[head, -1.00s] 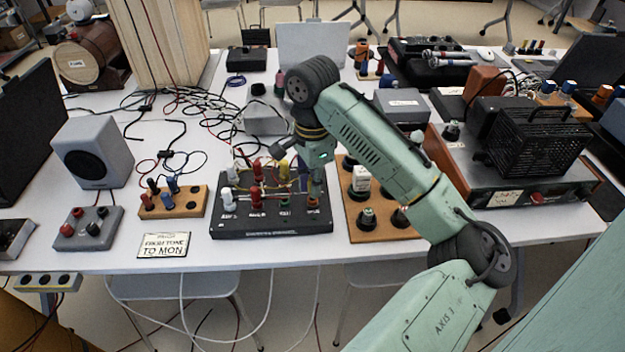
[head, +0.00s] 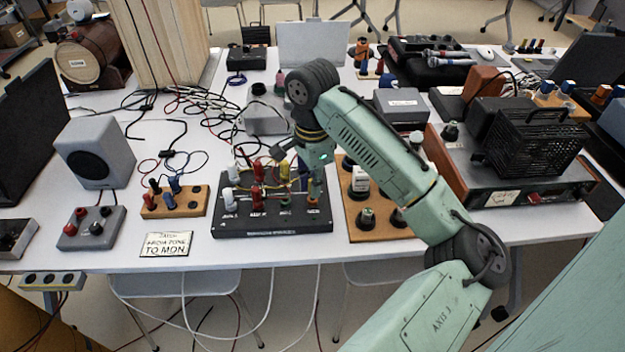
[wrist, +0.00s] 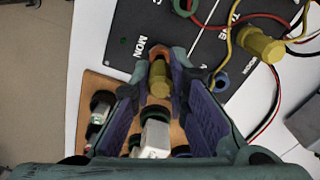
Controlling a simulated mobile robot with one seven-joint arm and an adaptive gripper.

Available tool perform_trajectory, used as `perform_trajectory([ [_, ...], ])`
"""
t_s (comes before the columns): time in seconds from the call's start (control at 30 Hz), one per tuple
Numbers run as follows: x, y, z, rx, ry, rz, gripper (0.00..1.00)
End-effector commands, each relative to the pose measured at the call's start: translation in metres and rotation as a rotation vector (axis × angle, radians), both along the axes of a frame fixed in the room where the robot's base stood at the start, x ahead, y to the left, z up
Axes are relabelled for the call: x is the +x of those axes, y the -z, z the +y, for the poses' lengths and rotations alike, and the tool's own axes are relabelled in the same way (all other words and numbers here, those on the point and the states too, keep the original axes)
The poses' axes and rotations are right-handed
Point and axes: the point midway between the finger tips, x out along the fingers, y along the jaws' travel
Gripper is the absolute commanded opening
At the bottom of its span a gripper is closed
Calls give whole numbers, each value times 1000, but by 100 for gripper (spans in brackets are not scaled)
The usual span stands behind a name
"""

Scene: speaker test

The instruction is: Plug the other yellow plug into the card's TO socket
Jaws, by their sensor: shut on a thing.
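My gripper (wrist: 160,72) is shut on a yellow plug (wrist: 158,80), seen between the purple finger pads in the wrist view. The plug's front end is at the orange socket beside the MON label on the dark patch panel (wrist: 135,20). I cannot tell how deep it sits. The other yellow plug (wrist: 262,45), with a yellow cord, stands at the upper right. In the head view my gripper (head: 308,188) is over the right end of the patch panel (head: 250,228), largely hiding the held plug. The card (head: 166,244) reads FROM TONE TO MON.
White (head: 230,200) and red plugs (head: 257,196) stand on the panel's left part. A wooden board with dark knobs (head: 372,236) lies close on the right. A small wooden socket block (head: 190,205) is on the left. Loose cables lie behind the panel.

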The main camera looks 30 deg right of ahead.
Motion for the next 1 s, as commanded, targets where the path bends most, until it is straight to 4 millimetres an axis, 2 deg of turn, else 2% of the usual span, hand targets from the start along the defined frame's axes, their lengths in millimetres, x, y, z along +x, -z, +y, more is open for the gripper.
perform_trajectory([
  [1.0, 0, 12, 0, 0, 0, 0, 0],
])
